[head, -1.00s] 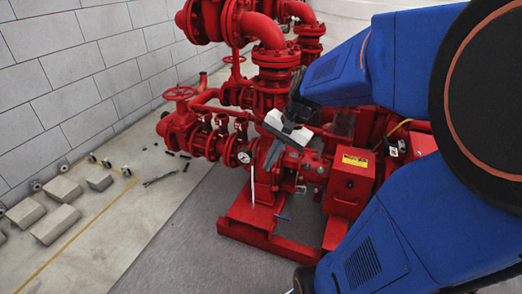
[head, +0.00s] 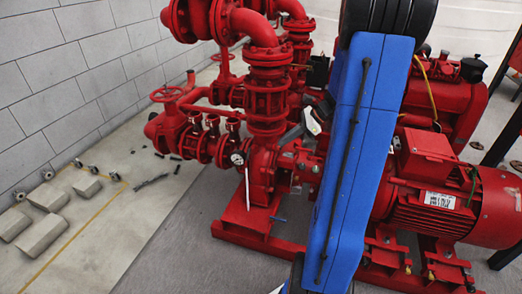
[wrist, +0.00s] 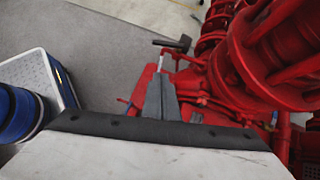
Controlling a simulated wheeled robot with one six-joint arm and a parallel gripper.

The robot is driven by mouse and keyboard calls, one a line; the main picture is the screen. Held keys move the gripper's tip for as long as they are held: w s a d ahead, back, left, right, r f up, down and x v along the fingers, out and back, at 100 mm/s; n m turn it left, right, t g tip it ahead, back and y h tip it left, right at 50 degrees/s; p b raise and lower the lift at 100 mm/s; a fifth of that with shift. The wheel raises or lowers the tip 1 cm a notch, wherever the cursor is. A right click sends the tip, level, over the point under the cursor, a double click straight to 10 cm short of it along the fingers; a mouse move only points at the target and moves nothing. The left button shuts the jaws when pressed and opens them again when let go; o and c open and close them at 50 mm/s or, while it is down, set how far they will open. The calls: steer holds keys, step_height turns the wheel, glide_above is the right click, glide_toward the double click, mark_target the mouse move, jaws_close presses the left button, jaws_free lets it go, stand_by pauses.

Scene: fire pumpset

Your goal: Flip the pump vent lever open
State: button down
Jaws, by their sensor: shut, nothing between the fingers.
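My gripper (wrist: 162,85) is shut and empty; its grey fingers point at the red pump in the wrist view. In the head view my gripper (head: 290,135) is partly hidden behind my blue arm, close above the red pump casing (head: 262,172). A small blue lever (head: 278,219) sticks out low on the pump; a bit of blue also shows left of the fingers in the wrist view (wrist: 125,100). I cannot tell whether it is the vent lever. A dark part with a pale stem (wrist: 173,44) lies beyond the fingertips. Contact cannot be told.
A round gauge (head: 237,159) sits left of the casing, with a pale strip (head: 247,188) hanging below. Red pipes and a valve wheel (head: 179,94) stand behind. A red motor (head: 445,205) is at right.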

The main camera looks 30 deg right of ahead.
mark_target(248, 155)
steer(key=w+a+r+x, duration=0.1)
steer(key=r+x, duration=0.1)
steer(key=x, duration=1)
steer(key=shift+w+a+f, duration=0.2)
steer(key=shift+a, duration=0.3)
steer(key=shift+a, duration=0.1)
steer(key=shift+a, duration=0.75)
steer(key=shift+w, duration=0.1)
